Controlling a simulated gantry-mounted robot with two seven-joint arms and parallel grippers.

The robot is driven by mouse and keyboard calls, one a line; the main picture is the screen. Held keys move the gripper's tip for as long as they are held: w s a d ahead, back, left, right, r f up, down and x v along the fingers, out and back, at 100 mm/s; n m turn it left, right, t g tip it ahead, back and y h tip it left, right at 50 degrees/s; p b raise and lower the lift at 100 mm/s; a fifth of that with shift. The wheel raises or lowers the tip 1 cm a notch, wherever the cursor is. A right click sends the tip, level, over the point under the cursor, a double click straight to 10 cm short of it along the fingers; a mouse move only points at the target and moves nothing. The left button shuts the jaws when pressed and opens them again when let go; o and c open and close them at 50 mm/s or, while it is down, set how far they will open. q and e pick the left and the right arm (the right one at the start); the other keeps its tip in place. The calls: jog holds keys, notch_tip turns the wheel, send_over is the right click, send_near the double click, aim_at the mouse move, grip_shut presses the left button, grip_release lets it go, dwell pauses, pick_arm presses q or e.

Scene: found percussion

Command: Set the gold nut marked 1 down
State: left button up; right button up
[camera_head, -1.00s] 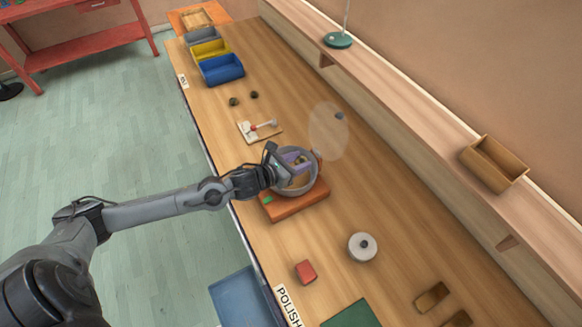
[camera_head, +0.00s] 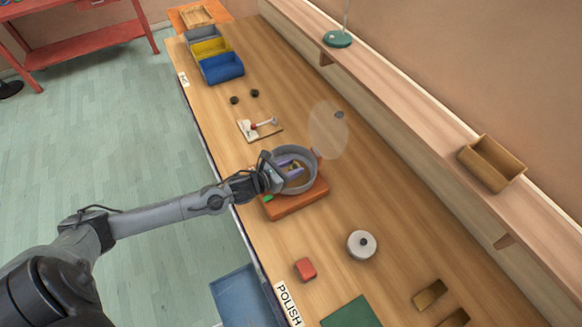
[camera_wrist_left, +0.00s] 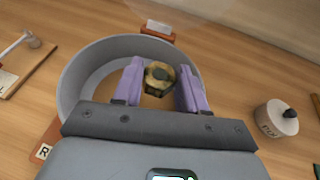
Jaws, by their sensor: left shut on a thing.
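The gold nut (camera_wrist_left: 158,77) is between the purple fingertips of my left gripper (camera_wrist_left: 160,90). The wrist view shows its dark centre; I cannot read a mark on it. The grey round pan (camera_wrist_left: 82,78) has a raised wall and stands on an orange-red base (camera_head: 297,207). In the head view my left gripper (camera_head: 290,167) reaches in over the pan's near left rim, with its fingers inside the rim outline. I cannot tell whether the nut touches the pan's floor. My right gripper is not in view.
A white knobbed cylinder (camera_head: 361,245) and a red block (camera_head: 305,269) stand towards the front. A white board with a small hammer (camera_head: 262,128) lies behind the pan. Blue (camera_head: 222,69) and yellow (camera_head: 210,49) bins are at the far end. Bare bench lies right of the pan.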

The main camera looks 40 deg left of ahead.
pick_arm(q)
jog(key=shift+f+b, duration=0.5)
jog(key=shift+f, duration=0.1)
jog(key=o, duration=1.1)
jog(key=shift+r, duration=0.1)
